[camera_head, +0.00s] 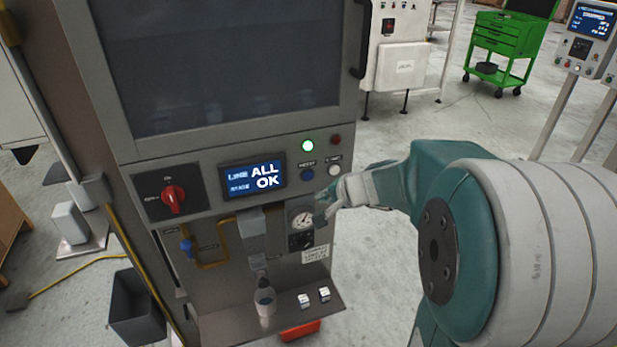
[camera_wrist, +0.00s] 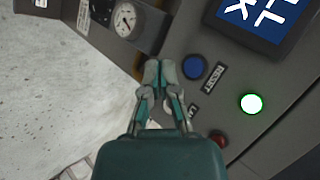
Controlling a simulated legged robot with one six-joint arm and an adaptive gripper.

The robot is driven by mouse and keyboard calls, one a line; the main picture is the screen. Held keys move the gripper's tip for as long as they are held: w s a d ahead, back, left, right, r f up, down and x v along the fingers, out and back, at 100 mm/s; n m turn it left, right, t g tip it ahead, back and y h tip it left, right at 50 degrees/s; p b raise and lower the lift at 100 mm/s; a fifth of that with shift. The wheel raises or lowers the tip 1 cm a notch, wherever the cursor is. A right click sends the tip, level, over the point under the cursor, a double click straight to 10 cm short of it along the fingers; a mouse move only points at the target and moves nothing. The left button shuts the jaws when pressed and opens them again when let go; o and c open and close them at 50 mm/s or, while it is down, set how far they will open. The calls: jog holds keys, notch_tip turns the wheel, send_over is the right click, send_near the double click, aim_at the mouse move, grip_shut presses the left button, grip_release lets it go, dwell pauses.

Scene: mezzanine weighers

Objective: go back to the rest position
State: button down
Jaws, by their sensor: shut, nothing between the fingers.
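My gripper (camera_head: 334,197) is in front of the machine's control panel, close to the white button (camera_head: 334,169) and the gauge (camera_head: 302,218). In the wrist view my gripper (camera_wrist: 160,72) is shut and empty, with its tips beside the blue reset button (camera_wrist: 193,67); I cannot tell whether they touch the panel. The green lamp (camera_wrist: 251,104) is lit, and a red button (camera_wrist: 218,139) is below it. The display (camera_head: 252,177) reads "ALL OK". The red rotary switch (camera_head: 173,199) is at the panel's left.
A dark bin (camera_head: 137,305) stands at lower left. A green cart (camera_head: 503,40) and a stand with a screen (camera_head: 590,22) are behind. Open floor (camera_head: 430,122) lies right of the machine.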

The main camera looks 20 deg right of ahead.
dwell(0.6)
jog(key=s+a+r+n+g, duration=0.35)
jog(key=s+a+n, duration=0.25)
jog(key=s+a, duration=0.4)
jog(key=s+r+n+h, duration=0.2)
jog(key=s+n, duration=0.3)
jog(key=s, duration=0.8)
jog(key=shift+h, duration=0.8)
